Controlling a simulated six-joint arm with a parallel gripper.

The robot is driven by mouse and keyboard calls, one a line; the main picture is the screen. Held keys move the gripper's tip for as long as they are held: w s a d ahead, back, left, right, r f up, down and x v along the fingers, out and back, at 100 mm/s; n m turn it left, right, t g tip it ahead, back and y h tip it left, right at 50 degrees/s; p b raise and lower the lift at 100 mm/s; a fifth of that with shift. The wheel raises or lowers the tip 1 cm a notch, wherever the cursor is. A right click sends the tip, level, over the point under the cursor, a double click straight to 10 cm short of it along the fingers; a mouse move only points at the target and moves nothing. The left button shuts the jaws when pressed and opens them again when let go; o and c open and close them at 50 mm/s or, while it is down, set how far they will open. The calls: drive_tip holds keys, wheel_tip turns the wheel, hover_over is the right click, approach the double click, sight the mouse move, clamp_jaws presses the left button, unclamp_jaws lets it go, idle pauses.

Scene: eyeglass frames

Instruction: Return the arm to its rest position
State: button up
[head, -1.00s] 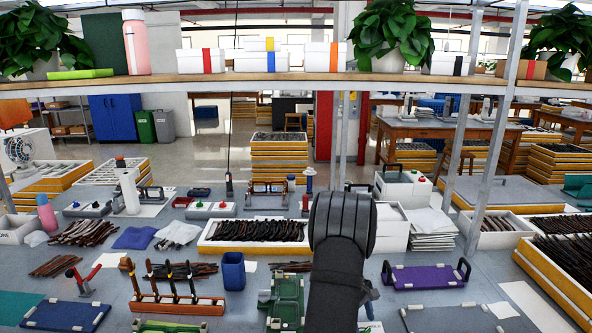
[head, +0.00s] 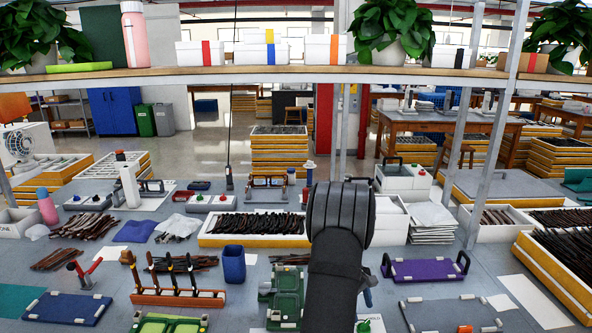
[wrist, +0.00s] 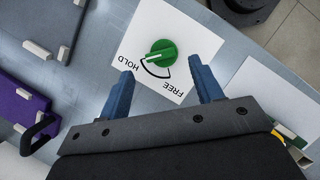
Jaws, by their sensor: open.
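My gripper (wrist: 160,64) is open in the wrist view, its two blue fingers apart with nothing between them. Beyond the fingertips a green knob (wrist: 162,51) sits on a white card (wrist: 192,42) marked HOLD and FREE. The gap between fingers and knob is hard to judge. In the head view my dark arm rises from the bottom centre and hides most of the gripper. Only a bit of blue finger (head: 367,297) shows at its right, with the knob (head: 363,325) just below.
A green fixture (head: 285,298) is left of my arm, and a purple tray (head: 425,270) is right of it. A box of dark frames (head: 255,226) lies behind. An orange tool rack (head: 178,298) stands farther left. A shelf (head: 250,79) spans the top.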

drive_tip(key=v, duration=1.3)
drive_tip(key=x, duration=1.7)
drive_tip(key=shift+f, duration=0.15)
drive_tip(key=shift+n+t, duration=0.3)
drive_tip(key=shift+n, duration=0.2)
drive_tip(key=v, duration=1.7)
drive_tip(key=s+d+f+m+y, duration=0.1)
drive_tip(key=f+m, duration=0.2)
drive_tip(key=f, duration=0.2)
drive_tip(key=s+d+f+m+t+y, duration=0.1)
drive_tip(key=s+d+f+m, duration=0.1)
drive_tip(key=f, duration=0.3)
drive_tip(key=s+d+f+m+t+y, duration=0.1)
drive_tip(key=s+d+f+m, duration=0.1)
drive_tip(key=f+m, duration=0.3)
drive_tip(key=shift+f, duration=0.1)
drive_tip(key=shift+f+t, duration=0.3)
drive_tip(key=shift+t, duration=0.1)
drive_tip(key=shift+w+m, duration=0.1)
drive_tip(key=shift+m, duration=0.2)
